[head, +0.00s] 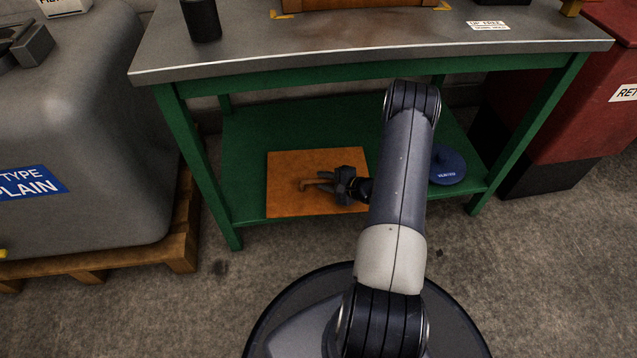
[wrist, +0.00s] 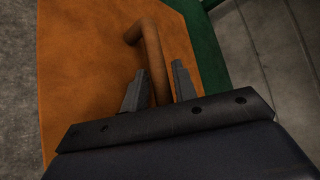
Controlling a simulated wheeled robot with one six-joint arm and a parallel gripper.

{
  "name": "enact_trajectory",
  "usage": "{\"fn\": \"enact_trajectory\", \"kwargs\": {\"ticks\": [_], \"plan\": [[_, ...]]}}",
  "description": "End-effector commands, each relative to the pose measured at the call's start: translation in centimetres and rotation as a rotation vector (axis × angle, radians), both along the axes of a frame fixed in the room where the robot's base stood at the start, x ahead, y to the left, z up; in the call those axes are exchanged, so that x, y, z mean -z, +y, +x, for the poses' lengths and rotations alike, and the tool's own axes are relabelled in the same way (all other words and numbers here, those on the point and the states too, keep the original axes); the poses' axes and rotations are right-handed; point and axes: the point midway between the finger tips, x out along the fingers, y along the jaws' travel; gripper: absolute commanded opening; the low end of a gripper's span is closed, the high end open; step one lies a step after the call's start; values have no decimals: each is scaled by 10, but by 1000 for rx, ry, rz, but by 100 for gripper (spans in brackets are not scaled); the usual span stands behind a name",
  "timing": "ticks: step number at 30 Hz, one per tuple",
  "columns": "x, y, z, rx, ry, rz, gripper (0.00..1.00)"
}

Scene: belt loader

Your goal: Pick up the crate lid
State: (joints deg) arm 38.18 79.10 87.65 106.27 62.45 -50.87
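The crate lid (head: 285,166) is a flat orange-brown board lying on the green lower shelf of the workbench. A bar handle of the same colour (head: 307,185) stands up from it. In the wrist view the lid (wrist: 85,60) fills the left and middle, and its bent handle (wrist: 153,55) runs down between my fingers. My gripper (head: 327,182) is over the right half of the lid. In the wrist view my gripper (wrist: 158,68) is open, with a finger on each side of the handle and a visible gap at the right finger. The handle's lower end is hidden by the gripper body.
The green shelf (head: 245,137) lies under the metal bench top (head: 350,52), between green legs. A blue round object (head: 447,167) sits on the shelf to the right of my arm. A grey bin (head: 80,110) stands left and a red container (head: 570,120) right. The floor in front is clear.

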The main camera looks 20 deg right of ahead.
Motion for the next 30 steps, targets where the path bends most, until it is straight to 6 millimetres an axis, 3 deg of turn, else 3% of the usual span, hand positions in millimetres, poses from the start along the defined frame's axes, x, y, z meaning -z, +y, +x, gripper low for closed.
{"fn": "enact_trajectory", "kwargs": {"ticks": [7, 17, 30], "plan": [[0, 1, 2, 2, 0, 1, 27], [0, 0, 2, 1, -1, 0, 0], [-1, 0, 2, 1, -2, 1, 0]]}}
